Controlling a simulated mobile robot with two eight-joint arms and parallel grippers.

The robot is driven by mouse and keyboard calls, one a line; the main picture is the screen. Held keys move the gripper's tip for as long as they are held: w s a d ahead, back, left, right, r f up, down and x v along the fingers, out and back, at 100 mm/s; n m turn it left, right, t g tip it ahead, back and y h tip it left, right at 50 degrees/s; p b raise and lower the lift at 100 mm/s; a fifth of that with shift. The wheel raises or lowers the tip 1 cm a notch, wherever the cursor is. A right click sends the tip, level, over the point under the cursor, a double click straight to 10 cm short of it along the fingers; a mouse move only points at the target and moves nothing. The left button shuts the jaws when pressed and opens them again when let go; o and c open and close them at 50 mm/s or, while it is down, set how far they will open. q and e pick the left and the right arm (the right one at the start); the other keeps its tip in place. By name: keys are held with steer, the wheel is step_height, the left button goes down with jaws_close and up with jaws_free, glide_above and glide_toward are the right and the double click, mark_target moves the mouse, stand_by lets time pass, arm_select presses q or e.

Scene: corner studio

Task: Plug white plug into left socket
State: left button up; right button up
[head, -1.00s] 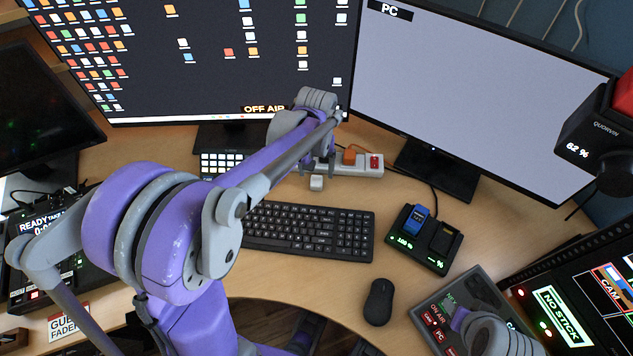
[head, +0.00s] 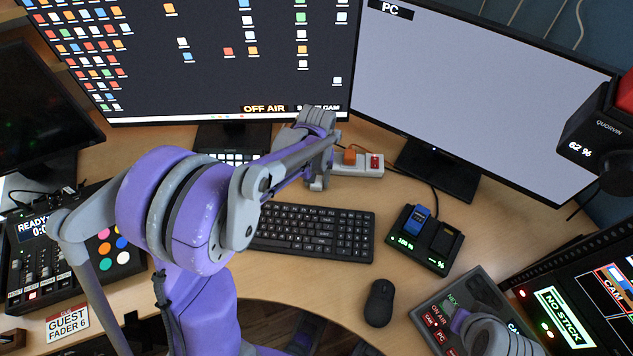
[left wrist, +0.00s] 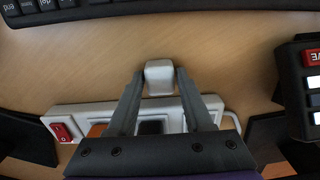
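The white plug (left wrist: 159,75) lies on the desk in front of the power strip, seen in the left wrist view. My left gripper (left wrist: 160,80) is open, with one fingertip on each side of the plug; small gaps seem to show beside it. The strip also shows in the left wrist view (left wrist: 75,112), with a dark socket (left wrist: 151,128) between the fingers, partly hidden by the gripper body.
An orange plug (head: 349,155) and a red switch (head: 375,161) are on the strip. A keyboard (head: 312,232) lies close in front. A charger with a blue battery (head: 418,219), a mouse (head: 379,303) and monitor stands are around. Bare desk shows right of the keyboard.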

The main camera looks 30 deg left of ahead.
mark_target(317, 180)
arm_select(q)
jaws_close()
arm_select(e)
steer(key=shift+r+p, duration=0.6)
arm_select(q)
step_height(317, 180, up, 10)
